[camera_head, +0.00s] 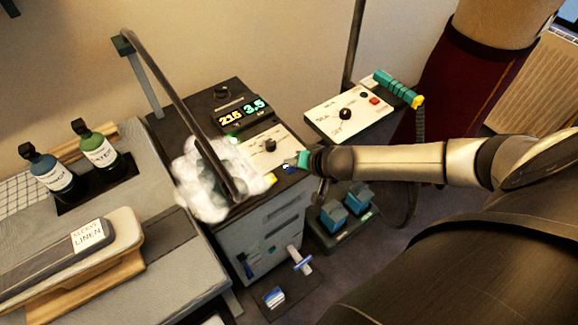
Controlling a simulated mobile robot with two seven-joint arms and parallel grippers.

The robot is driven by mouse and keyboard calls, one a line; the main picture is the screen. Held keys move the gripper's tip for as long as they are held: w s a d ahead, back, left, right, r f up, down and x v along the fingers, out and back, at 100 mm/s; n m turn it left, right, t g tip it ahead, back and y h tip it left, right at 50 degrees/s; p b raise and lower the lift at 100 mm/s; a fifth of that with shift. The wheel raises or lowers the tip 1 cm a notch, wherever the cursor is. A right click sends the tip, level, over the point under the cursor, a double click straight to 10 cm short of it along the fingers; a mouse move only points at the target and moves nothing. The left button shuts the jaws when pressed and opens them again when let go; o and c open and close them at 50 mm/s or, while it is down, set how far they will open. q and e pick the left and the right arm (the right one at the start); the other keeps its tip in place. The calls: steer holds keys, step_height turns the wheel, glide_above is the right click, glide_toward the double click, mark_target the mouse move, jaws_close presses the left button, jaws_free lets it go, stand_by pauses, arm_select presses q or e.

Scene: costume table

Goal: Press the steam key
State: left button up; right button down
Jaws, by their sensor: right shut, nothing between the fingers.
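My right gripper (290,167) is shut and empty, reaching in from the right at the front right edge of the white control panel (257,152). Its tips are at or just above the panel; I cannot tell whether they touch. The panel has a black knob (270,145) near its middle. A white cloud of steam (203,182) hangs over the left side of the cabinet. I cannot make out the steam key; the gripper or cloud may cover it. A display (243,111) behind reads 216 and 3.5, with a green light below. My left gripper is out of view.
A second white panel (328,113) with a red button (374,100) and a teal handle (397,87) stands behind my right arm. A dark curved pipe (172,92) arches over the cabinet. Two bottles (47,170) (98,147) and a linen-labelled board (75,250) are on the left.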

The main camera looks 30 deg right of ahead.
mark_target(292, 170)
steer(key=shift+f, duration=0.5)
steer(key=shift+r, duration=0.1)
stand_by(0.3)
steer(key=shift+r+p, duration=0.9)
step_height(292, 170, up, 6)
steer(key=p, duration=0.6)
steer(key=shift+p, duration=0.4)
